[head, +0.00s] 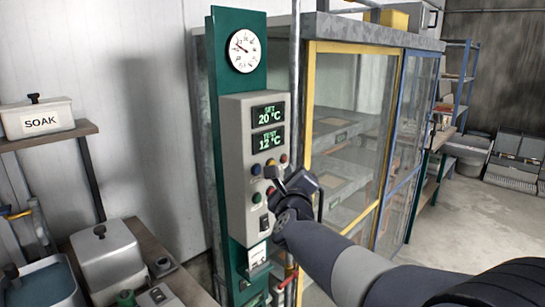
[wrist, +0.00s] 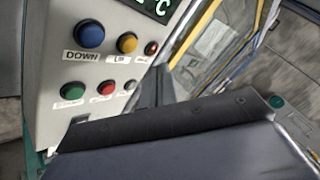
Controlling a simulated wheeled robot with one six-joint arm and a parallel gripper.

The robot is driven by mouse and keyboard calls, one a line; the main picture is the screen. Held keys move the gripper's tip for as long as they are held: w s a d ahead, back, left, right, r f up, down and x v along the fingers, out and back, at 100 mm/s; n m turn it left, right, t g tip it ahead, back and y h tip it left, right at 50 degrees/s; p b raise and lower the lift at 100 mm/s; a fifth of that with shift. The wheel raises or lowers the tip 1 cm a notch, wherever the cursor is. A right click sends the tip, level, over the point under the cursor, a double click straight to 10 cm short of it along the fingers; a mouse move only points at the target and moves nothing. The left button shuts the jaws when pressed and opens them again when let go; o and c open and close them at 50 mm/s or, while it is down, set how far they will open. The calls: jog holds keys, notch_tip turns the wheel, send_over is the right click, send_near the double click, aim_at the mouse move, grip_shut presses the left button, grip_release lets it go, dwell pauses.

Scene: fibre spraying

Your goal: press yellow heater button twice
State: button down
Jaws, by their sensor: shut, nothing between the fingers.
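The yellow button (wrist: 127,43) is on the grey control panel (head: 238,150), labelled "UP", right of the blue "DOWN" button (wrist: 90,34). In the head view my gripper (head: 274,174) hides part of the button area. My gripper is shut and empty, its tip in front of the panel near the upper button row. In the wrist view the dark gripper (wrist: 152,84) points at the panel from below and right of the yellow button, which is uncovered. Contact cannot be told. The displays (head: 268,127) read SET 20 °C and TEST 12 °C.
Green (wrist: 73,90) and red (wrist: 107,88) buttons sit below. A smaller orange-red button (wrist: 151,48) is to the right. A round gauge (head: 243,50) is above. A glass-doored cabinet (head: 350,130) stands right behind the panel. A bench with metal containers (head: 104,252) is at left.

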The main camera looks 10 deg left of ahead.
jog(key=shift+w+a, duration=0.85)
jog(key=shift+a, duration=0.25)
dwell(1.3)
jog(key=shift+w+a, duration=0.25)
jog(key=shift+a, duration=0.1)
jog(key=shift+w+a, duration=0.25)
jog(key=shift+a, duration=0.05)
dwell(0.7)
dwell(0.3)
jog(key=shift+s+d+b, duration=0.5)
jog(key=shift+d+b, duration=0.15)
jog(key=shift+b, duration=0.05)
